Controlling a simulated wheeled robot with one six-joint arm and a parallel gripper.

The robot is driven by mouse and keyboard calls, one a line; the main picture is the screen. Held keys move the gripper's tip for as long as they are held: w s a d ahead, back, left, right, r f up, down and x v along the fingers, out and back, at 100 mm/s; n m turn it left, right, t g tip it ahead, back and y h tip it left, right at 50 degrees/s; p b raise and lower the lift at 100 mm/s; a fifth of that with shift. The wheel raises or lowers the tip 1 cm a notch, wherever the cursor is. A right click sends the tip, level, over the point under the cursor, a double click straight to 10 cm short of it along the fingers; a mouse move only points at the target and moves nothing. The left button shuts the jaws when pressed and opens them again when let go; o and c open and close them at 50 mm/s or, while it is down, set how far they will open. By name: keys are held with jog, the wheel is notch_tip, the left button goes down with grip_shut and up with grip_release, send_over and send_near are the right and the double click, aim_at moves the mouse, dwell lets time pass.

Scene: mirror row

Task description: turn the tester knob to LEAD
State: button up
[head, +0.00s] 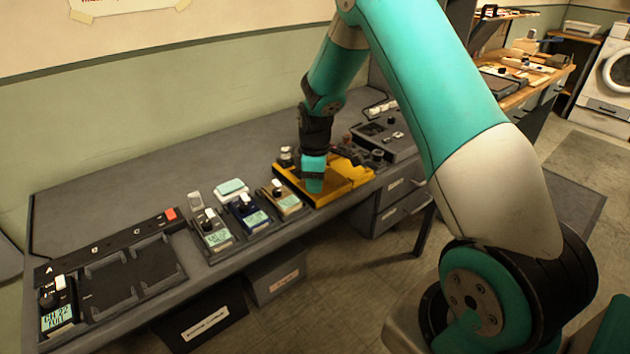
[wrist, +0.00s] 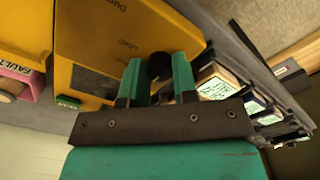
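The yellow tester (head: 341,184) stands on the grey bench, with my gripper (head: 314,182) down at its top face. In the wrist view the tester (wrist: 100,30) shows a dark window and the printed word LEAD. The knob's pointer and exact setting are hidden by the fingers. In the head view my gripper hides the knob.
Several small devices with pale screens, such as the blue one (head: 246,213), stand in a row left of the tester. A dark tray (head: 125,275) lies further left with a red button (head: 170,214). A pink FAULT-labelled bin (wrist: 18,80) is beside the tester.

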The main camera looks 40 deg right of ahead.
jog(key=shift+c, duration=0.7)
jog(key=shift+m, duration=0.3)
jog(key=m+p, duration=0.1)
jog(key=m, duration=0.2)
jog(key=shift+m, duration=0.3)
jog(key=m, duration=0.4)
jog(key=shift+m, duration=0.3)
jog(key=m+p, duration=0.1)
jog(key=m, duration=0.3)
jog(key=shift+r, duration=0.1)
jog(key=m, duration=0.5)
jog(key=shift+w, duration=0.1)
jog(key=o, duration=0.9)
